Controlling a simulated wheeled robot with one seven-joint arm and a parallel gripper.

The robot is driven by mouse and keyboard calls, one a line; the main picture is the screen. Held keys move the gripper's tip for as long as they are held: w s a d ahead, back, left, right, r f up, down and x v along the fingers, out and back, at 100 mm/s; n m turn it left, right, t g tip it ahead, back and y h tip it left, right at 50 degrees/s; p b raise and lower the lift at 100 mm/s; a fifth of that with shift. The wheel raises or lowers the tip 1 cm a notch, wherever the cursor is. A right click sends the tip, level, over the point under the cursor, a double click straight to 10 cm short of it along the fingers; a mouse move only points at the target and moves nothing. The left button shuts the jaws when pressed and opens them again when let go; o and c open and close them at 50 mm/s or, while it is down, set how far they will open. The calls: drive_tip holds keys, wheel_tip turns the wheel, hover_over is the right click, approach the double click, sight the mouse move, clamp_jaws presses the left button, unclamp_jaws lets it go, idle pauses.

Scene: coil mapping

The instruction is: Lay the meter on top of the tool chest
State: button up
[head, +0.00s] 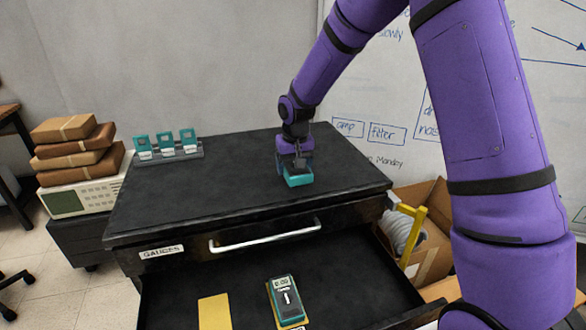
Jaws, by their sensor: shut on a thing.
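My gripper (297,166) is over the right part of the black tool chest's top (225,185). It points down and is shut on a teal block-shaped thing (299,180), which looks like a meter; its face is mostly hidden by the fingers. It is at or just above the chest top; I cannot tell if it touches. Another teal meter (287,302) with a small display lies face up on a yellow pad in the open drawer (240,285).
A bare yellow pad (214,312) lies left of the drawer's meter. A rack of teal-and-white items (168,149) stands at the chest's back left. Wrapped parcels (78,150) sit on an instrument (80,197) at left. A cardboard box (425,205) stands right. The chest top's middle is clear.

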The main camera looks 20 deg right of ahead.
drive_tip(key=w, duration=0.2)
drive_tip(key=w+d, duration=0.1)
drive_tip(key=w, duration=0.1)
drive_tip(key=shift+d+f, duration=0.1)
drive_tip(key=shift+f, duration=1.85)
drive_tip(key=o, duration=1.1)
drive_tip(key=shift+f, duration=0.15)
